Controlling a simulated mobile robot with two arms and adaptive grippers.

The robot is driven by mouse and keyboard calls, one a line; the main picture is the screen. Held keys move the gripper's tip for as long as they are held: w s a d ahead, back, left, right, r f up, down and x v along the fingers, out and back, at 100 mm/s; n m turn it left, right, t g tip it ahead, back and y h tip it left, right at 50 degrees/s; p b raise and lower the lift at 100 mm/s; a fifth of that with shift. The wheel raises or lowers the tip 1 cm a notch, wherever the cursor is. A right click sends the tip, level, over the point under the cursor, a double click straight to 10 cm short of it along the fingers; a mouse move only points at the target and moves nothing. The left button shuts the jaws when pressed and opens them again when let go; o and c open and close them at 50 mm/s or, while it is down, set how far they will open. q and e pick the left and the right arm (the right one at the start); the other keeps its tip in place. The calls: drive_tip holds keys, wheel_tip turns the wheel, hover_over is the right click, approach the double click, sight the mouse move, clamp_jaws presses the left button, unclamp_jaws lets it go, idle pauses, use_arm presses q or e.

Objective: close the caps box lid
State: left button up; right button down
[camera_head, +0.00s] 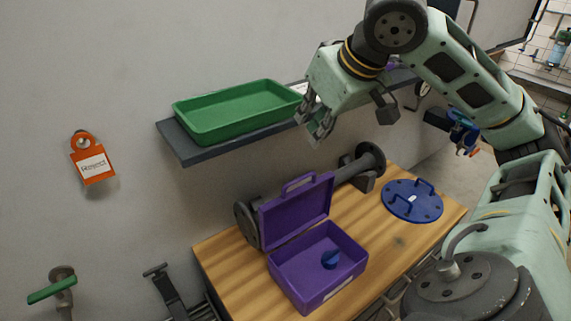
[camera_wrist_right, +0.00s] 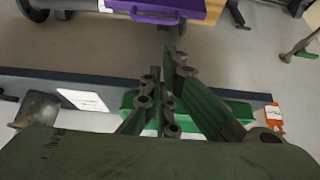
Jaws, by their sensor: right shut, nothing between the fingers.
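The purple caps box (camera_head: 317,278) stands on the wooden table with its lid (camera_head: 297,211) swung up and open, handle at the top. A blue cap (camera_head: 330,259) lies inside the box. My right gripper (camera_head: 318,130) is shut and empty, in the air above and behind the lid, near the right end of the wall shelf. The right wrist view shows the gripper's fingers (camera_wrist_right: 165,105) together, with part of the purple lid (camera_wrist_right: 165,8) at the top edge. My left gripper is not in view.
A green tray (camera_head: 237,112) sits on the dark shelf (camera_head: 180,145) beside my right gripper. A grey flanged pipe (camera_head: 352,172) lies behind the lid. A blue round cover with handles (camera_head: 412,201) lies on the table (camera_head: 240,268) at right. An orange tag (camera_head: 91,160) hangs on the wall.

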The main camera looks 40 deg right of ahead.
drive_tip(key=x, duration=1.5)
drive_tip(key=shift+w+f+b, duration=0.2)
drive_tip(key=shift+f+b, duration=0.1)
drive_tip(key=shift+d, duration=0.1)
